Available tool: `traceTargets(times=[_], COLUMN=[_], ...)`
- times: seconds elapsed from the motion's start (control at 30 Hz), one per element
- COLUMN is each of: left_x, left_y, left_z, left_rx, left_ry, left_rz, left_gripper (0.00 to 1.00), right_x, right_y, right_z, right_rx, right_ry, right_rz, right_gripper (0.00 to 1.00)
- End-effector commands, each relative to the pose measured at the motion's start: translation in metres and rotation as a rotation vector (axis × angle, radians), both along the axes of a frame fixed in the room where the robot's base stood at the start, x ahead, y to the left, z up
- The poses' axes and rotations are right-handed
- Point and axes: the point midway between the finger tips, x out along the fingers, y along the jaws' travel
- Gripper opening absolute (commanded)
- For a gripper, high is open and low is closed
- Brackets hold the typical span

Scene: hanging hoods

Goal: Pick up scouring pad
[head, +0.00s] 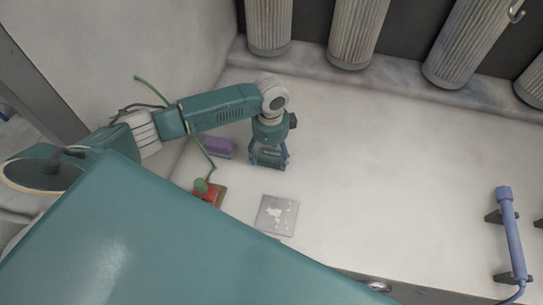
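My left gripper (269,162) points down at the white work surface, and its bluish fingers stand apart. A small dark green block (269,157) shows between the fingers. It may be the scouring pad, but it is too small and too covered to be sure. I cannot tell whether the fingers press on it or only stand around it. A purple block (220,148) lies just left of the gripper, apart from it. My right gripper is not in view.
A red and brown item with a green knob (207,191) stands nearer to me, left of a grey plate with white patches (277,215). Ribbed cylinders (357,30) hang along the back. A blue bar handle (511,235) is at right. The surface's middle right is clear.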

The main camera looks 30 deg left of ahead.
Motion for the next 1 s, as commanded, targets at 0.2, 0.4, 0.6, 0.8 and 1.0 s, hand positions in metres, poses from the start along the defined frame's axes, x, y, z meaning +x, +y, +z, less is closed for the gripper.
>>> traceTargets(times=[0.2, 0.4, 0.6, 0.8, 1.0], left_x=[0.000, 0.000, 0.001, 0.002, 0.002], left_y=[0.000, 0.000, 0.000, 0.000, 0.000], left_z=[0.000, 0.001, 0.002, 0.018, 0.059], left_rx=[0.000, -0.001, -0.001, -0.002, -0.001], left_ry=[0.000, 0.000, -0.001, -0.004, -0.008], left_rz=[0.000, 0.000, 0.000, 0.000, -0.001], left_gripper=[0.26, 0.22, 0.22, 0.22, 0.22], right_x=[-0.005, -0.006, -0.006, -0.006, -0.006], right_y=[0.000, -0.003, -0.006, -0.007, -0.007], right_z=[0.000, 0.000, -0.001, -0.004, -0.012], right_rx=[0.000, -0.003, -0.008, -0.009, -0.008], right_ry=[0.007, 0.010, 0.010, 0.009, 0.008], right_rz=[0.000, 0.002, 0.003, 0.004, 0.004], right_gripper=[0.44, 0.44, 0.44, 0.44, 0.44])
